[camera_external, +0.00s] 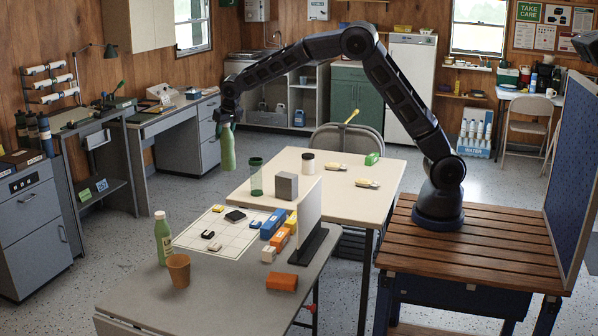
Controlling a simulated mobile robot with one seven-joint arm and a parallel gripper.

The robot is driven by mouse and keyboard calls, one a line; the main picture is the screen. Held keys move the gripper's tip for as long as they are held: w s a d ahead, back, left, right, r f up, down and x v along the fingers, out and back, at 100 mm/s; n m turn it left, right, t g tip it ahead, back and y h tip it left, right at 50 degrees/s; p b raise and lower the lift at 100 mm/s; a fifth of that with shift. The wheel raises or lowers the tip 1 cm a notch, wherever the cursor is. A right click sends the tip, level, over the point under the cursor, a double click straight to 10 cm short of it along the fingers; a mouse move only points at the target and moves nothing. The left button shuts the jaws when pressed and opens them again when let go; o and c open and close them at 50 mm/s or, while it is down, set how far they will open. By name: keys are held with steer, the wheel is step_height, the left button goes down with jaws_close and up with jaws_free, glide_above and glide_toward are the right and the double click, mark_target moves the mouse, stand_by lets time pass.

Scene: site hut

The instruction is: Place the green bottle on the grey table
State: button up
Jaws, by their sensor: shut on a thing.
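My gripper (226,121) is shut on a green bottle (228,152) near its top. The bottle hangs upright in the air, left of the cream table and beyond the grey table. The grey table (225,300) stands in the foreground. A second green bottle (163,240), with a white cap and a pale label, stands upright on its left part. The gripper's fingers are small and dark in this view.
On the grey table are a terracotta pot (179,270), a white grid sheet (222,232) with small items, several coloured blocks (282,282) and an upright panel (308,215). The cream table (330,200) behind bears a green glass (256,177) and a grey cube (287,186). The grey table's front is clear.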

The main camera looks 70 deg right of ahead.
steer(key=s+a+f+n+y, duration=0.1)
steer(key=s+a+n, duration=0.2)
steer(key=a, duration=1.7)
steer(key=s+a+n+y, duration=0.1)
steer(key=s+a+n, duration=0.25)
steer(key=a, duration=1.65)
step_height(320, 180, down, 19)
steer(key=shift+a+f+m+t, duration=0.2)
steer(key=shift+m+t, duration=0.1)
steer(key=shift+m, duration=0.15)
steer(key=shift+f, duration=0.15)
steer(key=o, duration=1.2)
